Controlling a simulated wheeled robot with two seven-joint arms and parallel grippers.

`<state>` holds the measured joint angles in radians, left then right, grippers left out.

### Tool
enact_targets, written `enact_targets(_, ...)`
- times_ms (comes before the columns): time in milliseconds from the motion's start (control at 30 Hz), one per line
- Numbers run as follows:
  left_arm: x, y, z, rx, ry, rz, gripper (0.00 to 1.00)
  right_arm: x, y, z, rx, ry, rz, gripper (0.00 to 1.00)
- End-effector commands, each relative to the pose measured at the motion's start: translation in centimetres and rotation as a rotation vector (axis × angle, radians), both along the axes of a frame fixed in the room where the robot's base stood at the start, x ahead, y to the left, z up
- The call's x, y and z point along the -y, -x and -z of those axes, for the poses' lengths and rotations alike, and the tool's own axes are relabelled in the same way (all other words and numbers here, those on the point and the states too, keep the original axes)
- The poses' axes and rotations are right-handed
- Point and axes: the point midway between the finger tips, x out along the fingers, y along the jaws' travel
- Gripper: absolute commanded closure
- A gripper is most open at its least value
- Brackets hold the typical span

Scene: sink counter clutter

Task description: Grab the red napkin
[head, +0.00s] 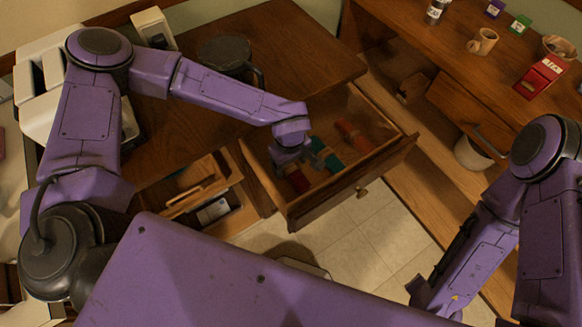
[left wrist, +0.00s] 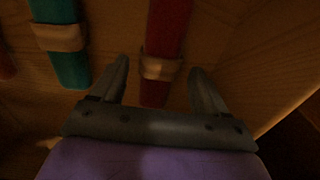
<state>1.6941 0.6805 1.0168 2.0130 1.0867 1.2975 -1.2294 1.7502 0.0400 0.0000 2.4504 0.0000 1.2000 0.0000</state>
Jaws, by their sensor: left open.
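The red napkin (head: 297,180) lies rolled in the open drawer, at the left of the row in the head view. In the left wrist view the red napkin (left wrist: 168,32) has a pale band and runs between my fingers. My left gripper (left wrist: 159,65) is open over its near end, one finger on each side, with gaps to both. In the head view my left gripper (head: 290,155) is down inside the drawer and partly covers the napkin. My right arm is at the lower right; its gripper end (head: 415,288) is dark and unclear.
A teal napkin (head: 328,155) and an orange-red napkin (head: 353,135) lie beside it in the drawer. The drawer's front wall (head: 345,192) and sides surround them. A dark pot (head: 225,54) stands on the counter above. Another open drawer (head: 205,190) is to the left.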

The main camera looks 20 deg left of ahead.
Motion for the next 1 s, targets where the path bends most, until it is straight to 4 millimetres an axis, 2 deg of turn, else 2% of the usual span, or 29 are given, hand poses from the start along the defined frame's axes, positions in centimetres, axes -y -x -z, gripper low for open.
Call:
enact_targets(100, 0.0, 0.0, 0.6, 0.002, 0.001, 0.001, 0.26, 0.0, 0.0, -0.1, 0.000, 0.000, 0.000, 1.00)
enact_targets(267, 0.0, 0.0, 0.6, 0.002, 0.000, 0.001, 0.26, 0.0, 0.0, 0.0, 0.000, 0.000, 0.000, 1.00)
enact_targets(400, 0.0, 0.0, 0.6, 0.002, 0.001, 0.000, 0.71, 0.0, 0.0, 0.0, 0.000, 0.000, 0.000, 1.00)
enact_targets(433, 0.0, 0.0, 0.6, 0.002, 0.001, 0.000, 0.81, 0.0, 0.0, 0.0, 0.000, 0.000, 0.000, 1.00)
enact_targets(467, 0.0, 0.0, 0.6, 0.002, 0.001, 0.000, 0.86, 0.0, 0.0, 0.0, 0.000, 0.000, 0.000, 1.00)
enact_targets(833, 0.0, -0.1, -0.1, 0.002, 0.000, -0.001, 0.87, 0.0, 0.0, 0.0, 0.000, 0.000, 0.000, 1.00)
enact_targets(933, 0.0, -0.2, -1.5, 0.006, 0.002, -0.001, 0.87, 0.0, 0.0, 0.1, 0.000, 0.000, 0.000, 1.00)
enact_targets(1000, 0.0, -0.2, -3.4, 0.009, 0.001, -0.001, 0.87, 0.0, 0.0, 0.2, 0.000, 0.000, 0.000, 1.00)
